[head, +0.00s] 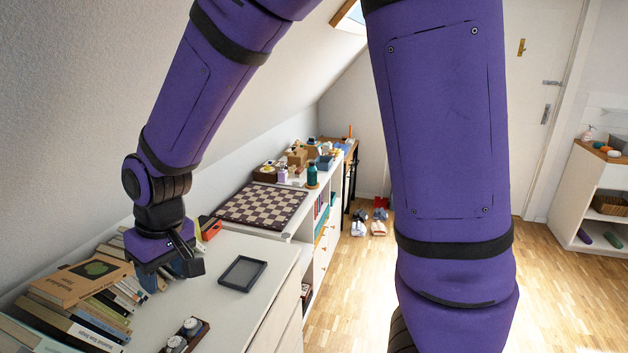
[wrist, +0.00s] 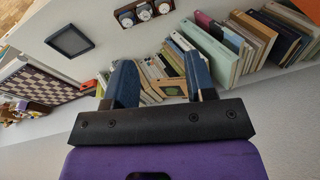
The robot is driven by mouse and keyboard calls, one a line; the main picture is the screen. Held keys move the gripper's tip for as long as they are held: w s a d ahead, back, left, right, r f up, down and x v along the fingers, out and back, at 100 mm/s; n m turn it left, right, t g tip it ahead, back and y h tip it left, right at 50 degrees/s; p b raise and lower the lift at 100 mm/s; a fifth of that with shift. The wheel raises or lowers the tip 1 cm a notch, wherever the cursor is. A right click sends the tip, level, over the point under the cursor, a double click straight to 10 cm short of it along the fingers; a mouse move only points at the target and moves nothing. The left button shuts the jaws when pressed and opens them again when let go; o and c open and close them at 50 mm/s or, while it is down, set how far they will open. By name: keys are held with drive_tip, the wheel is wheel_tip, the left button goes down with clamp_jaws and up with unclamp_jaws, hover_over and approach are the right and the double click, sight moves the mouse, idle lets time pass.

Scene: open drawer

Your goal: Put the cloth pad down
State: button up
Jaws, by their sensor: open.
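My gripper (head: 172,274) is open above the left part of the white cabinet top, close to the books. In the wrist view its two blue-faced fingers (wrist: 161,78) stand wide apart, with nothing held between them. A book with a green picture on its tan cover (wrist: 172,92) shows behind the gap; it also lies on the books in the head view (head: 88,277). I cannot make out a cloth pad for certain in either view. A dark, shallow, square tray (head: 242,273) lies flat to the right of my gripper and looks empty; it also shows in the wrist view (wrist: 69,41).
Rows of books (head: 75,318) fill the left of the cabinet top (head: 222,310). A holder with round dials (head: 185,337) sits at the front. A red and black object (head: 208,228) lies behind my gripper. A chessboard (head: 262,206) lies farther back. Bare top surrounds the tray.

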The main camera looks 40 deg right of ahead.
drive_tip(key=s+d+r+m+t, duration=0.2)
drive_tip(key=s+d+r, duration=0.3)
drive_tip(key=d+r, duration=0.65)
drive_tip(key=s+d+r+m+t+h, duration=0.1)
drive_tip(key=s+d+r+m, duration=0.1)
drive_tip(key=s+d+r, duration=0.3)
drive_tip(key=s+d, duration=0.4)
drive_tip(key=s, duration=0.3)
drive_tip(key=shift+s+d+t+h, duration=0.35)
drive_tip(key=shift+d+t+h, duration=0.05)
drive_tip(key=shift+r, duration=0.1)
